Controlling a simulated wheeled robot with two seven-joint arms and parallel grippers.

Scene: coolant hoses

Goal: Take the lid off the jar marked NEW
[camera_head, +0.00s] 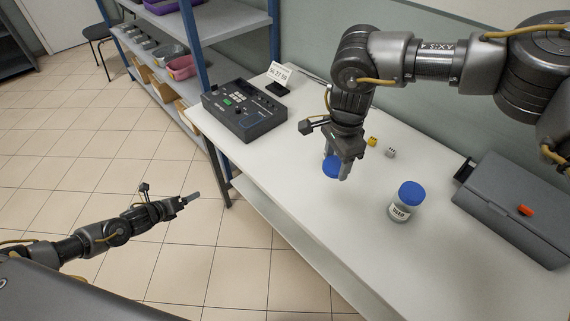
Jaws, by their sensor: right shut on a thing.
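My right gripper (345,171) is over the table and shut on a blue lid (331,167), which shows just below and left of its fingers. A small pale part shows behind the gripper above the lid; the gripper hides most of that spot, so I cannot tell whether the lid sits on a jar, and no NEW label is readable. A second clear jar (400,211) with a blue lid (411,193) stands upright to the right, its label seeming to read USED. My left gripper (191,199) is away from the table over the floor; its fingers are too small to judge.
A white table (330,236) carries a dark control box (243,110), a small display sign (279,77), a yellow cube (372,141), a grey cube (390,153) and a large grey case (520,205) at right. The table's front half is clear. A shelf with bins stands behind.

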